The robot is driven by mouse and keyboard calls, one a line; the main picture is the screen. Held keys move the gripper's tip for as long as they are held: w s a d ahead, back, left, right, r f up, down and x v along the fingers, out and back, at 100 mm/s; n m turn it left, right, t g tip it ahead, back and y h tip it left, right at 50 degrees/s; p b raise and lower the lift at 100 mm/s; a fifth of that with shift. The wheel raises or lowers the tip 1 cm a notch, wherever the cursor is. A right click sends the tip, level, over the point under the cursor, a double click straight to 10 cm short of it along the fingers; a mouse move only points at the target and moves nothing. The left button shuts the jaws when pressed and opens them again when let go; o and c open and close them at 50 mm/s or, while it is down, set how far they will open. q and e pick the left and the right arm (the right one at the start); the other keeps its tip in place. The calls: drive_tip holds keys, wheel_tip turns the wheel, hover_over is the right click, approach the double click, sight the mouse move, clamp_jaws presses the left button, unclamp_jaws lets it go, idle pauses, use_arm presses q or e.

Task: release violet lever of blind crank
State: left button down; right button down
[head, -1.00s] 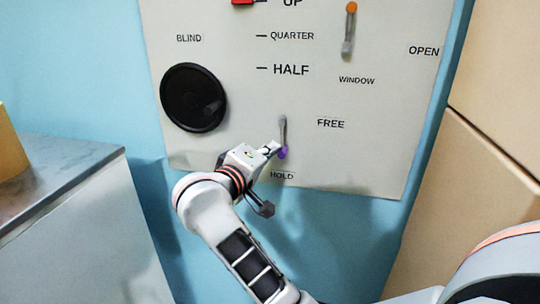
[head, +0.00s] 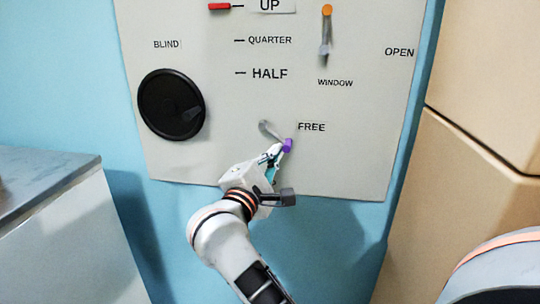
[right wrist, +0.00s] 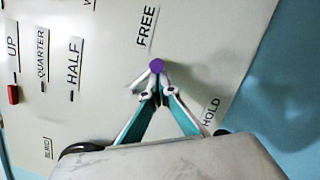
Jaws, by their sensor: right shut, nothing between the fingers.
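The violet lever knob (head: 287,145) sits on a grey lever arm (head: 270,131) on the pale panel. The arm slants down to the right from its pivot, and the knob lies just below the FREE label. My right gripper (head: 276,153) is shut and empty, with its fingertips at the knob, seemingly touching it from the lower left. In the right wrist view, the knob (right wrist: 156,66) shows right at the closed fingertips (right wrist: 157,88). The black blind crank disc (head: 171,104) is at the panel's left. My left gripper is not in view.
A red pointer (head: 219,7) stands by the UP mark. The orange-tipped window lever (head: 326,28) hangs at the upper right, knob up. A grey-topped cabinet (head: 45,180) is at the left, tan boxes (head: 480,130) at the right. The panel's lower right is bare.

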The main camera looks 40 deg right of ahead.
drive_tip(key=r+n, duration=0.1)
drive_tip(key=n, duration=0.1)
drive_tip(key=s+d+r+n+t+p, duration=0.1)
drive_tip(key=n, duration=0.1)
drive_tip(key=shift+s+n, duration=0.15)
drive_tip(key=shift+n, duration=0.15)
drive_tip(key=shift+d+r+n+t+p, duration=0.1)
drive_tip(key=shift+r+n+t+p, duration=0.05)
drive_tip(key=shift+n+t+p, duration=0.2)
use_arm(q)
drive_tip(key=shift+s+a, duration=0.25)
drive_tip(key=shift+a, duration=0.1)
use_arm(e)
drive_tip(key=shift+s+r, duration=0.1)
drive_tip(key=shift+r, duration=0.05)
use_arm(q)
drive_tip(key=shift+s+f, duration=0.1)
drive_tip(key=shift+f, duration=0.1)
use_arm(e)
drive_tip(key=shift+r, duration=0.1)
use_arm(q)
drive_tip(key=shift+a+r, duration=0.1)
